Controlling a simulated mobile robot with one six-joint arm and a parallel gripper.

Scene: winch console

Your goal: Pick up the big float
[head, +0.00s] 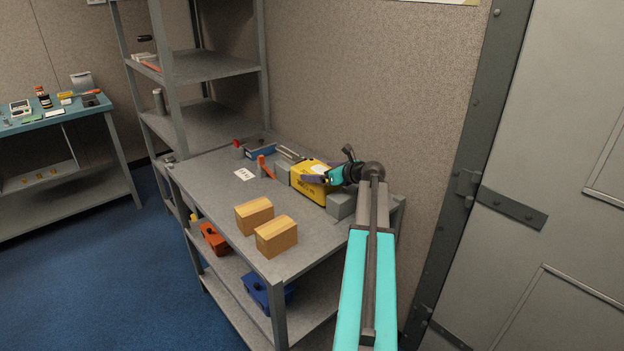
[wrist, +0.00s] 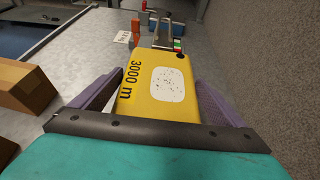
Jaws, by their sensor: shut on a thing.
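The big float (head: 309,183) is a yellow block on the worktop, between two grey blocks. In the wrist view the float (wrist: 152,110) fills the middle, with black "3000 m" lettering, a speckled pale patch and a dark hole near its far end. My gripper (head: 317,178) reaches it from the right. In the wrist view its purple fingers (wrist: 157,88) lie along both sides of the float, shut on it. The float's underside is hidden, so I cannot tell whether it touches the worktop.
The grey blocks (head: 341,205) (head: 282,173) flank the float. Two cardboard boxes (head: 276,236) (head: 254,214) stand at the worktop's front. A white label card (head: 244,174), an orange piece (head: 265,167) and a blue item (head: 261,150) are farther back. A wall is close behind.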

